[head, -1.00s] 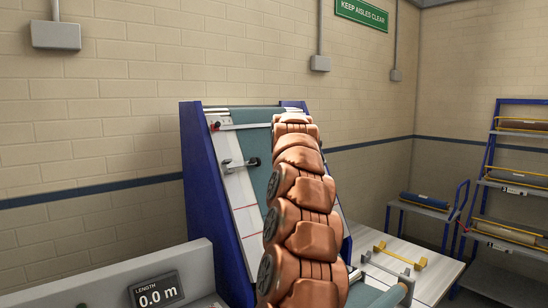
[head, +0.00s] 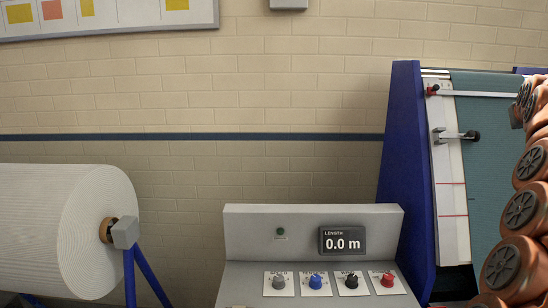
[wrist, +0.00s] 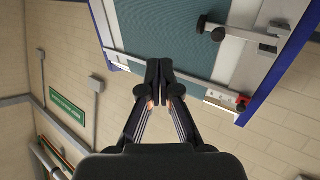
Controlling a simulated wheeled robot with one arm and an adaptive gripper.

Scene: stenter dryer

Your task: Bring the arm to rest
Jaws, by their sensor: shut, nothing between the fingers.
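In the wrist view my gripper (wrist: 159,84) is shut and empty, its two dark fingers together. Behind the fingertips is the blue-framed machine with a teal cloth panel (wrist: 150,40) and a pale rail across it. I cannot tell whether the fingertips touch the rail. In the head view my copper-coloured arm is raised at the right edge in front of the machine's teal panel (head: 480,130), and my gripper is hardly discernible there.
A grey console (head: 312,222) with several knobs and a display reading 0.0 m stands at centre bottom. A large white roll (head: 60,225) on a blue stand is at the left. A lever (head: 470,135) projects from the machine.

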